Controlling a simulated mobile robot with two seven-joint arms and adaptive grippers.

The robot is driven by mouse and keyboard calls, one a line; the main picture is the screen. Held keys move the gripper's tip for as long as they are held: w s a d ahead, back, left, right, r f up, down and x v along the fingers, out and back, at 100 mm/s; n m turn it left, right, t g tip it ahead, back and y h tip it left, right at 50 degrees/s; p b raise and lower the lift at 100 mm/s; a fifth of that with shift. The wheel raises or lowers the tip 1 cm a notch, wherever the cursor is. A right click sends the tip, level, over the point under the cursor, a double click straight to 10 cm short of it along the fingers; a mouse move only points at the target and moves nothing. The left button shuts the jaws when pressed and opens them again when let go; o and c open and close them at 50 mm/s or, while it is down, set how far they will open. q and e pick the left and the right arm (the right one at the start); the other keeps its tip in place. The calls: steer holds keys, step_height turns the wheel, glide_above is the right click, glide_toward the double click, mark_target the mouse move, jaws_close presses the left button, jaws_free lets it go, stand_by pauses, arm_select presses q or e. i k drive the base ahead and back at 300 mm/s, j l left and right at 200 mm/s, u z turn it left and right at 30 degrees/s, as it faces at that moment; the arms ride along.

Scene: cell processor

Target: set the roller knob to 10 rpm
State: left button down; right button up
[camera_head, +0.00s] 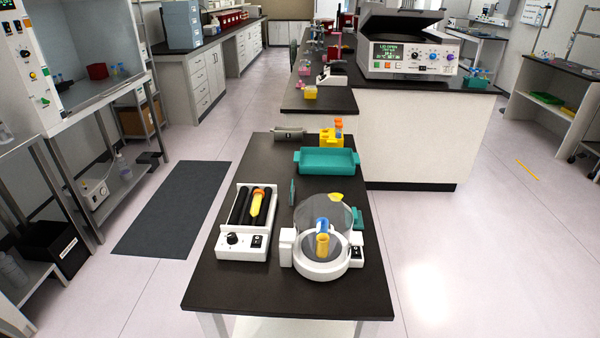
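The tube roller (237,251) is a white box at the front left of the dark table. It has black rollers, and a tube with yellow-orange contents (258,206) lies on them. Its roller knob (232,238) is a small round black dial on the left of the white front panel. A black switch (256,241) is to the knob's right. The knob's pointer and any rpm marks are too small to read. Neither of my grippers shows in the head view.
A white round device (320,271) with a raised clear lid stands right of the roller, holding a blue and yellow piece. Behind are a teal tray (327,168), a yellow rack (328,136) and a grey object (289,133). The dark table (290,301) is bare along its front edge.

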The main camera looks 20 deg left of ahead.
mark_target(231, 238)
steer(key=u, duration=0.9)
steer(key=i+l, duration=0.1)
steer(key=i+u, duration=0.05)
